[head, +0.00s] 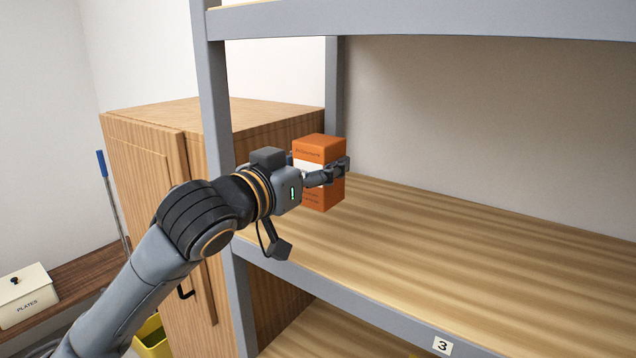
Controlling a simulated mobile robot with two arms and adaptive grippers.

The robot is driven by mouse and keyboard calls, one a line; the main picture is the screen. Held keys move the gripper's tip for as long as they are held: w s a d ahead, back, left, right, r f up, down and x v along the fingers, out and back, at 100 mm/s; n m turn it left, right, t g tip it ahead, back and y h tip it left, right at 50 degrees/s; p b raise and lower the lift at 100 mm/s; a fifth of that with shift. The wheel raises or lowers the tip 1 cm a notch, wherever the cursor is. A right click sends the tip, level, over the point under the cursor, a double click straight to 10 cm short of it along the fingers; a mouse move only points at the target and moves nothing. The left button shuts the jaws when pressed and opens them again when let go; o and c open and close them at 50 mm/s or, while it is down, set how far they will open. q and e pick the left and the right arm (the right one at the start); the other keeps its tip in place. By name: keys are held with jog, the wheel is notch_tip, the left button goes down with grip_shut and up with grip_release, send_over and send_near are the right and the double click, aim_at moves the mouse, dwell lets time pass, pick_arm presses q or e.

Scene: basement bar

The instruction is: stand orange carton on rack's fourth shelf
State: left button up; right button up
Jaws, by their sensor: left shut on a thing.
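The orange carton (322,149) is upright in the head view, at the left end of a rack shelf (450,225) with a wood-look surface. My left gripper (335,172) is shut on the carton from the left and front. The fingers cover part of its middle. I cannot tell whether the carton's base touches the shelf or is slightly above it. The front edge of this shelf carries a label "3" (443,345). Another shelf (420,18) of the rack is above. My right gripper is not in view.
A grey rack post (213,90) stands just left of my left gripper. A wooden cabinet (150,150) is behind the arm. A box marked PLATES (28,300) sits on a low bench at far left. The shelf is bare to the right of the carton.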

aim_at(316, 192)
pick_arm(q)
jog(key=shift+w+f, duration=1.1)
jog(key=shift+f, duration=0.1)
jog(key=f+p, duration=0.2)
jog(key=f, duration=0.1)
jog(key=shift+w, duration=0.4)
jog(key=shift+a+f, duration=0.1)
jog(key=shift+f, duration=0.4)
jog(key=shift+f, duration=0.1)
jog(key=o, duration=1.1)
jog(key=shift+o, duration=0.2)
jog(key=b+v, duration=0.3)
jog(key=v, duration=0.9)
